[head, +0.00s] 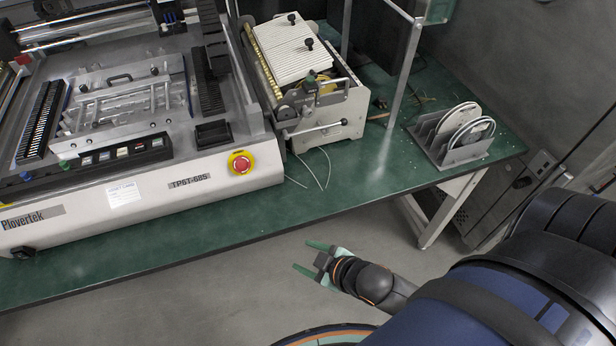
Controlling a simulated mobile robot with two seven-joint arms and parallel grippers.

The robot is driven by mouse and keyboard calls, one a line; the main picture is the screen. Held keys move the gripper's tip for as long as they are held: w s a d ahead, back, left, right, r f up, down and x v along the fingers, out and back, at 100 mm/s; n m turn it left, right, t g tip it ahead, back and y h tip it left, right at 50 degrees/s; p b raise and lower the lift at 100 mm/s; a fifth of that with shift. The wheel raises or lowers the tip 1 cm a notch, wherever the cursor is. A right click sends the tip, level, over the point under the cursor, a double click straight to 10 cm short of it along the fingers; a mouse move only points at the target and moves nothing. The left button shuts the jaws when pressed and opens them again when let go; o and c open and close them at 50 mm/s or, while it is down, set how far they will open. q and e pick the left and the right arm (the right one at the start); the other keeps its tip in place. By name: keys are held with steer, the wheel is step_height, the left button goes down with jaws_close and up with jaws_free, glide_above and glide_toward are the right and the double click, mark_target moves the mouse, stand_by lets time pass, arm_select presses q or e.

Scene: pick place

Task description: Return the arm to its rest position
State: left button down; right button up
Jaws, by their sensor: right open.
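My right gripper (312,257) is in the lower middle of the head view, at the end of my dark right arm (480,300) that comes in from the lower right. Its two green fingers are spread apart with nothing between them. It is over the grey floor, just in front of the green table's (270,222) front edge in the picture, and touches nothing that I can see. My left gripper is not in view.
A large machine labelled Plovertek (230,190) with a red stop button (241,164) fills the table's left. A smaller device (335,118) stands beside it, with loose wires in front. A grey rack (440,145) holding reels stands at the right. Bare floor (170,300) lies in front.

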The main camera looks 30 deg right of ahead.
steer(key=shift+s+f, duration=0.15)
steer(key=s+f+m, duration=0.1)
steer(key=s+a+f+m, duration=0.1)
steer(key=m, duration=0.1)
steer(key=s+m, duration=0.1)
steer(key=m, duration=0.1)
steer(key=shift+s+a+f, duration=0.3)
steer(key=shift+f, duration=0.1)
stand_by(1.6)
